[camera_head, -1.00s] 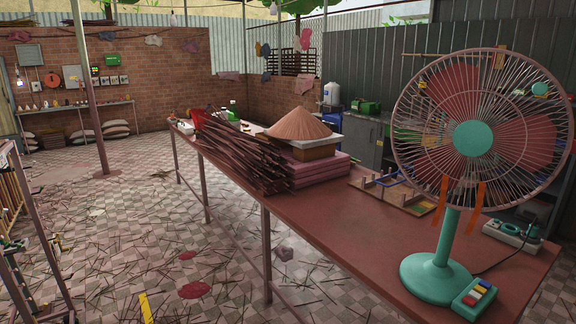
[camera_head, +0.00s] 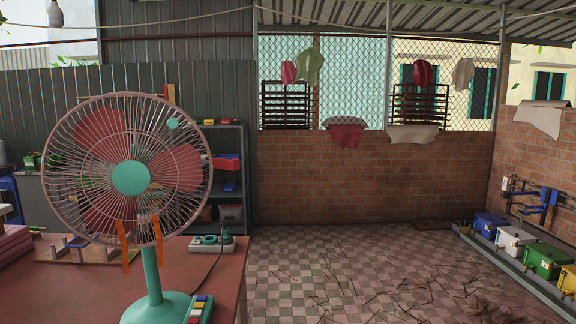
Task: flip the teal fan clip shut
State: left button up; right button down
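A large standing fan with a teal base and a pinkish wire cage (camera_head: 127,240) stands on the red table at the left. A small teal clip (camera_head: 172,123) sits on the upper right of the cage, to the right of the teal hub (camera_head: 130,178). It is too small to tell whether it is open or shut. Orange strips (camera_head: 125,245) hang below the hub. Neither of my grippers is in view.
The red table (camera_head: 75,298) carries a wooden rack with pegs and a power strip (camera_head: 211,243) behind the fan. Tiled floor with scattered sticks (camera_head: 345,280) lies open to the right. Coloured bins (camera_head: 545,259) line the right wall.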

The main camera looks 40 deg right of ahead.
aim_at(233, 164)
jog(key=z, duration=1.15)
